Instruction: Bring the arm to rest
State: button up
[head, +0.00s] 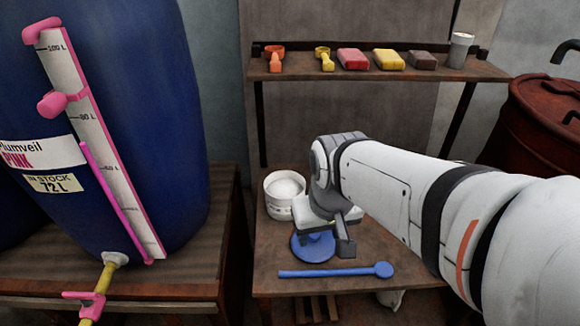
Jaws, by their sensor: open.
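My white and grey arm reaches in from the right of the head view. My gripper (328,237) points down over the low wooden table and is open. One dark finger shows clearly; the other is mostly hidden by the gripper body. A round blue item (308,254), like a lid, lies right beneath it, its top partly covered by the gripper. I cannot tell whether the two touch. No held object shows.
A long blue stirrer (335,272) lies along the table's (385,272) front. A white tub (282,205) of white powder stands behind. A shelf (495,70) carries scoops, coloured blocks and a grey cup. A blue vat (185,120) stands left, a rusty red drum (530,120) right.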

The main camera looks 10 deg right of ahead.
jog(key=shift+s, duration=0.1)
notch_tip(320, 180, up, 6)
jog(key=p, duration=0.5)
jog(key=shift+s+f, duration=0.1)
jog(key=shift+s, duration=0.05)
